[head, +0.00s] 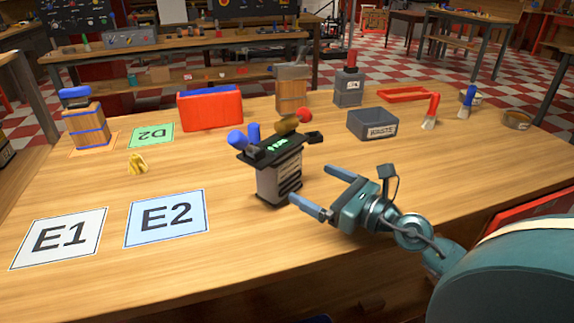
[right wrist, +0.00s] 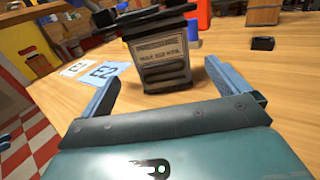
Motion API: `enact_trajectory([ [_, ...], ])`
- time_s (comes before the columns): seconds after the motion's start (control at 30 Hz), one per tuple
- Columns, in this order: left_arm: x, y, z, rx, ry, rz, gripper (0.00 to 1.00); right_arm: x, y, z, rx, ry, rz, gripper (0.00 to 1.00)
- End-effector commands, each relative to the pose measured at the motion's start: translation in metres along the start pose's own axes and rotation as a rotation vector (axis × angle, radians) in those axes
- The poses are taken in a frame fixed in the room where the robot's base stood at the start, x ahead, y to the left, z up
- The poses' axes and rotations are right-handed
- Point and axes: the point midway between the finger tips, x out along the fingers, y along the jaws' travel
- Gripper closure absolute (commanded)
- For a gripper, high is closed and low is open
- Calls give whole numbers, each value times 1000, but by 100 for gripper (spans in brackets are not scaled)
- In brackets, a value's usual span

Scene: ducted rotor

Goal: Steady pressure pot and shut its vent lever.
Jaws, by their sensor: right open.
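The pressure pot, as I take it, is a dark box-shaped unit (head: 278,180) with a pale label, standing upright mid-table. Its black top carries green markings, blue cylindrical parts (head: 237,140) at the left and a brass piece with a red knob (head: 304,114) at the back. I cannot tell for sure which part is the vent lever. My right gripper (head: 309,182) is open and empty, its fingers pointing at the pot from the right. My left gripper is not in view.
Mats E1 (head: 60,237) and E2 (head: 166,217) lie at front left, with a small yellow object (head: 137,163) behind them. A red bin (head: 209,107), a grey bin (head: 373,123) and a brush (head: 431,112) stand farther back.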

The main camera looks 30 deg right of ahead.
Motion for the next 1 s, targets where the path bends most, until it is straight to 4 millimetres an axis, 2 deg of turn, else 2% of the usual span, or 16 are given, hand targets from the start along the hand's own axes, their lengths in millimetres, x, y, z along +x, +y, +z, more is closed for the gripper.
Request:
enact_trajectory([
  [0.03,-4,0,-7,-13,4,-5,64,9,-1,6,0,-5,-1,0],
  [0.23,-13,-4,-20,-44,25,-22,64,41,-1,4,1,-5,-1,0],
  [0.47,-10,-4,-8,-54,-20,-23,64,79,0,3,1,-4,-1,0],
  [0.6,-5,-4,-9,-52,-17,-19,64,96,0,1,0,-3,0,0],
  [0.8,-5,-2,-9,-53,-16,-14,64,108,0,1,0,0,1,0],
  [1.0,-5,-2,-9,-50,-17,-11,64,108,0,0,0,0,1,0],
])
